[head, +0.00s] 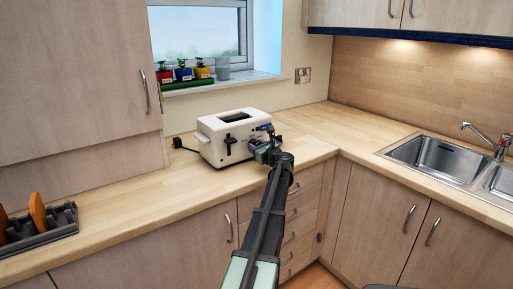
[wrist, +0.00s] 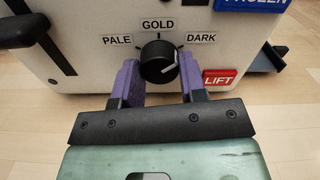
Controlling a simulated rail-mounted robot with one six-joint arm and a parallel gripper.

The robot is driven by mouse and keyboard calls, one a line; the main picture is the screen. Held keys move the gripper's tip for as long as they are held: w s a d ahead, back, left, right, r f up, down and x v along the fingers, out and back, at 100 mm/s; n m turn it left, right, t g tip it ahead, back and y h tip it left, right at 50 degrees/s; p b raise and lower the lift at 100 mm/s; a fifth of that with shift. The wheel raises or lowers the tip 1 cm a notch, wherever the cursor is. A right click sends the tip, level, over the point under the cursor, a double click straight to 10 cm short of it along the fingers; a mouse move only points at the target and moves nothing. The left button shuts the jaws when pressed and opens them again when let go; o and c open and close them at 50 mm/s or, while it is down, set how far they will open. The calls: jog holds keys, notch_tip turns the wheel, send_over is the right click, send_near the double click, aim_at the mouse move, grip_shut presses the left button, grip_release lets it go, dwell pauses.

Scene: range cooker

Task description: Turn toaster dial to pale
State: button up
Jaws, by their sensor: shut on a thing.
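The white toaster (head: 228,135) stands on the wooden counter, with its front toward me. In the wrist view its black dial (wrist: 159,62) sits below the labels PALE (wrist: 117,40), GOLD (wrist: 158,24) and DARK (wrist: 201,37). The dial's white pointer line points right and a little up, toward the DARK side. My gripper (wrist: 160,75) is shut on the dial, with one purple finger on its left and one on its right. In the head view my gripper (head: 266,150) is at the toaster's front right and hides the dial.
A red LIFT button (wrist: 220,79) is close to the right finger, and a blue FROZEN button (wrist: 252,3) is above. A black lever (wrist: 42,37) is at left. The sink (head: 440,155) is at right, and a grey rack (head: 40,232) at left. The counter between rack and toaster is clear.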

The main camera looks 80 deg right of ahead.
jog(key=n, duration=1.1)
jog(key=shift+n, duration=0.3)
jog(key=n, duration=0.5)
jog(key=shift+r+n, duration=0.1)
jog(key=shift+n, duration=0.2)
jog(key=n, duration=0.6)
jog(key=o, duration=0.9)
jog(key=shift+s, duration=0.1)
